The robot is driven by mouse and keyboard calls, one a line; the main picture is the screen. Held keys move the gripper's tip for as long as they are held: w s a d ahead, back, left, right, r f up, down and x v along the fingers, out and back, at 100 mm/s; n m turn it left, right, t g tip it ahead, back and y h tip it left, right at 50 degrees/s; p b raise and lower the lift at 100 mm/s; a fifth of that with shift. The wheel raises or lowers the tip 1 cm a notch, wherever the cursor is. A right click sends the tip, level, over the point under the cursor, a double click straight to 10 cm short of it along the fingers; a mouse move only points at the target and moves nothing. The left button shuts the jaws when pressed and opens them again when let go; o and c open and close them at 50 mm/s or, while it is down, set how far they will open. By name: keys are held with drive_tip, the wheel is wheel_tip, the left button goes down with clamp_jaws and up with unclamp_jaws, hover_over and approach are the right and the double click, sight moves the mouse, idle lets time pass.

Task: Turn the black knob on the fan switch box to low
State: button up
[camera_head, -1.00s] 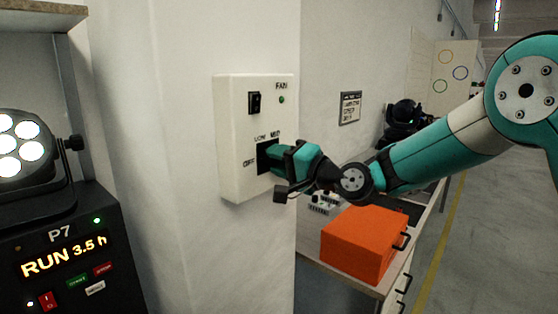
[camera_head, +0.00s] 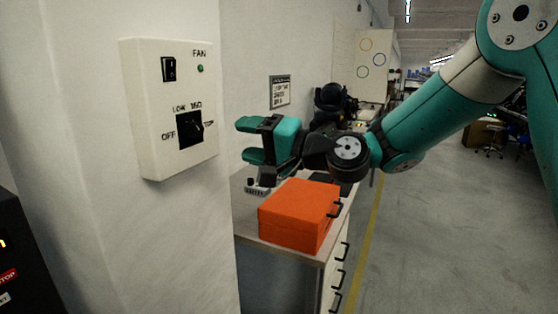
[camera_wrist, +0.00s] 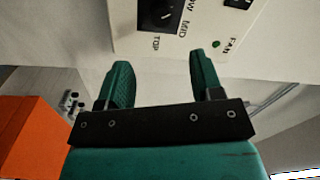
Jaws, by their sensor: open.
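The fan switch box (camera_head: 150,110) is a white box on the wall, left in the head view, with labels OFF, LOW, MID and TOP around a black square plate. The black knob (camera_head: 190,130) is on that plate. A pale mark seems to lie on its side towards TOP, but the exact setting is hard to read. My gripper (camera_head: 246,140) is open and empty, to the right of the box and apart from it. In the wrist view the knob (camera_wrist: 162,14) is at the top edge, beyond the two teal fingers of my gripper (camera_wrist: 160,64).
A black rocker switch (camera_head: 169,69) and a green lamp (camera_head: 200,68) are above the knob. An orange case (camera_head: 298,215) stands on a bench (camera_head: 245,205) below my gripper. Open floor (camera_head: 440,230) is at the right.

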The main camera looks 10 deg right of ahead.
drive_tip(key=b+v, duration=0.1)
drive_tip(key=v, duration=0.5)
drive_tip(key=shift+b, duration=0.3)
drive_tip(key=shift+s, duration=0.1)
drive_tip(key=s+a+f+n+g+h, duration=0.2)
drive_tip(key=s+a+f+n+g, duration=0.25)
drive_tip(key=s, duration=0.35)
drive_tip(key=s+d+f+n+g+h, duration=0.3)
drive_tip(key=s+d+f+h, duration=0.1)
drive_tip(key=s, duration=0.5)
drive_tip(key=s+d+f+n+g+h, duration=0.3)
drive_tip(key=s+d+f+h, duration=0.1)
drive_tip(key=s, duration=0.5)
drive_tip(key=shift+f+h, duration=0.4)
drive_tip(key=shift+f, duration=0.2)
drive_tip(key=shift+g, duration=0.25)
